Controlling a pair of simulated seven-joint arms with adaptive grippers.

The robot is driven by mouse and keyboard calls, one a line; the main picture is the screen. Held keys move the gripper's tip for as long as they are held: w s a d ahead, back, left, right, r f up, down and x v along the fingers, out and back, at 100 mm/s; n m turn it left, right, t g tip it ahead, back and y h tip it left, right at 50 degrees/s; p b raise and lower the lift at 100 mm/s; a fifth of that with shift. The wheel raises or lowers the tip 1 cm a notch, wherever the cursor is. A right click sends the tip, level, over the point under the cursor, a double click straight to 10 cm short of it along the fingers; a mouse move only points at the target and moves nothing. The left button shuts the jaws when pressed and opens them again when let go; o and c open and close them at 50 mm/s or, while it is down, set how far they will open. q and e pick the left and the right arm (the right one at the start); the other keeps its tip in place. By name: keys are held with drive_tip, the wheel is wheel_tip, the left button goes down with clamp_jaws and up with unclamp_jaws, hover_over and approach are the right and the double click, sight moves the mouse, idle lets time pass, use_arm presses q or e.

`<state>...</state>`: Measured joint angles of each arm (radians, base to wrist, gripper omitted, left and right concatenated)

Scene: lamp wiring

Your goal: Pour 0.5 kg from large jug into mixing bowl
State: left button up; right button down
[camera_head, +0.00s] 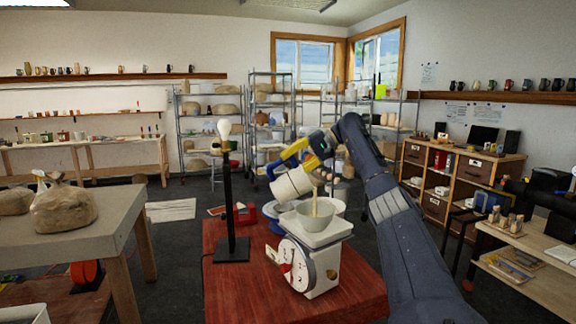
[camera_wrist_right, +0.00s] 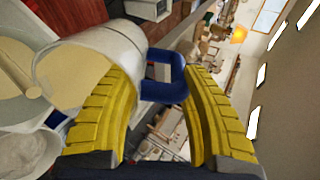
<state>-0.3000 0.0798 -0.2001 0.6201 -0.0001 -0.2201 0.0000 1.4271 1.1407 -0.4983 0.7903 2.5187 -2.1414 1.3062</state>
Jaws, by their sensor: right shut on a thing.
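The large jug (camera_head: 291,185) is white and tilted steeply, its mouth down to the right above the mixing bowl. A thin cream stream (camera_head: 314,206) runs from it into the mixing bowl (camera_head: 319,222), a pale bowl on the weighing scale (camera_head: 322,270). My right gripper (camera_head: 297,154) is shut on the jug's blue handle (camera_wrist_right: 163,80), between its yellow fingers. In the wrist view cream liquid (camera_wrist_right: 76,76) shows at the jug's mouth and in the bowl at the left edge. The scale's reading is too small to tell. My left gripper is not in view.
The scale stands on a red table (camera_head: 238,285). A black lamp stand (camera_head: 229,200) with a white bulb and a red device (camera_head: 245,214) stand to the left. A white container (camera_head: 334,204) is behind the bowl. The table's front left is clear.

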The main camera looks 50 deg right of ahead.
sight(300, 167)
drive_tip(key=shift+s+d+f+t+y, duration=0.2)
drive_tip(key=shift+s+d+t+y, duration=0.2)
drive_tip(key=shift+s+t+y, duration=0.1)
drive_tip(key=shift+s+d+f+t+y, duration=0.3)
drive_tip(key=shift+s+d+t+y, duration=0.1)
drive_tip(key=shift+t+y, duration=0.1)
drive_tip(key=shift+s+d+f, duration=0.1)
drive_tip(key=shift+s+d, duration=0.2)
